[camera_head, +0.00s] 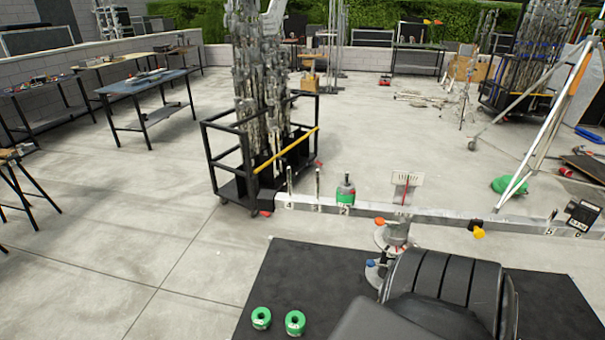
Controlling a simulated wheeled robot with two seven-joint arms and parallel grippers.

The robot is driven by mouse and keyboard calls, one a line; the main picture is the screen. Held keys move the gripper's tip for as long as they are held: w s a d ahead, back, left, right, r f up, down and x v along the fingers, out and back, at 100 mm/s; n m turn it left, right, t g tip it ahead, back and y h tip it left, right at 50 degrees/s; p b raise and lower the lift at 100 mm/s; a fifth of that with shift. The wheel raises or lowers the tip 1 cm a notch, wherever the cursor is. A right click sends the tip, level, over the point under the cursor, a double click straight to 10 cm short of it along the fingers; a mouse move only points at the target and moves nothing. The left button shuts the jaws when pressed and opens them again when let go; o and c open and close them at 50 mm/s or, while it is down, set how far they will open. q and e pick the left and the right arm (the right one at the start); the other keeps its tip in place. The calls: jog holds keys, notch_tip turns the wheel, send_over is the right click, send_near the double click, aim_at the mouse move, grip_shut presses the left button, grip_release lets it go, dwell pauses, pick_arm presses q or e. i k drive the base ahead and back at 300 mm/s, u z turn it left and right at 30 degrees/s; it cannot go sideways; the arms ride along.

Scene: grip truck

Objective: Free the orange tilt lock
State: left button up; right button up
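A small orange knob (380,221), which looks like the tilt lock, sticks out on the left of a grey metal head (396,234). The head stands just behind a black padded, ribbed shape. A blue knob (371,263) sits lower on the same head. A white scale plate (407,178) with a red pointer rises above it. Whether the orange knob is tight or loose cannot be told. The head's lower right part is hidden by the black shape. Neither of my grippers is in view, and nothing is seen touching the knob.
A long grey rail (450,216) crosses behind the head, with a yellow-orange knob (478,233) at it. Two green rolls (295,322) lie on the black mat (300,280). A black cart (232,190) of stands is behind.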

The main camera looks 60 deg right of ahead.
aim_at(402, 222)
jog(key=u, duration=0.4)
jog(key=i, duration=3.05)
jog(key=z, duration=2.9)
jog(key=i, duration=1.95)
jog(key=z, duration=2.35)
